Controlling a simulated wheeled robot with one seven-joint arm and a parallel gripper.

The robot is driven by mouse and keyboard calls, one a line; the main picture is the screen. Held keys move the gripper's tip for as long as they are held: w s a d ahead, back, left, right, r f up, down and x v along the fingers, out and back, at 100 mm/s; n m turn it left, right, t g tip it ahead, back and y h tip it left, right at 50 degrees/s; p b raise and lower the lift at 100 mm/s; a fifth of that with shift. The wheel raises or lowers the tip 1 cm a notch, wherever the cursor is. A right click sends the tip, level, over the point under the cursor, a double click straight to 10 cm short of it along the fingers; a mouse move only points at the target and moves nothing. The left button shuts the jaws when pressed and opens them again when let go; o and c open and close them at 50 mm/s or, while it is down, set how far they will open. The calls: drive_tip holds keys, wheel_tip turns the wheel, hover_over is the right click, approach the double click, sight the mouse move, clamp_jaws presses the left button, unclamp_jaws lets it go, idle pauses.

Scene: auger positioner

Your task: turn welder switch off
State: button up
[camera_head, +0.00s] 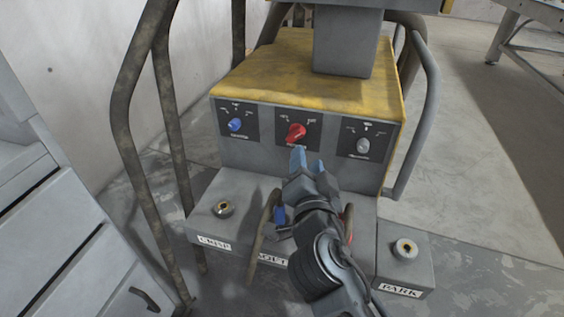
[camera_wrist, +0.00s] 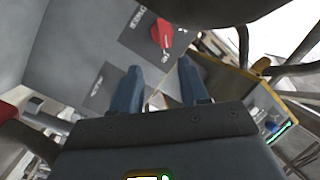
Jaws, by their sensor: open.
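The welder (camera_head: 245,157) is a grey box with a worn yellow top, and its front panel has three knobs on dark plates. A blue knob (camera_head: 235,124) is at the left, a red knob (camera_head: 296,132) in the middle and a grey knob (camera_head: 362,145) at the right. The pictures do not tell me which one is the welder switch. My gripper (camera_head: 308,163) is open and empty just below and in front of the red knob, apart from it. In the wrist view the red knob (camera_wrist: 161,33) shows beyond my fingertips (camera_wrist: 158,75).
A lower grey ledge carries sockets at the left (camera_head: 223,209) and right (camera_head: 404,248), with labels including PARK (camera_head: 400,291). Bent metal rails (camera_head: 122,110) stand at the left and a grey handle rail (camera_head: 428,100) at the right. Grey drawers (camera_head: 75,270) are at the far left.

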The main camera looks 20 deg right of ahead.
sight(301, 134)
drive_tip(key=x, duration=0.8)
drive_tip(key=shift+w+a+r, duration=0.25)
drive_tip(key=shift+w+r, duration=0.05)
drive_tip(key=shift+c, duration=0.2)
clamp_jaws()
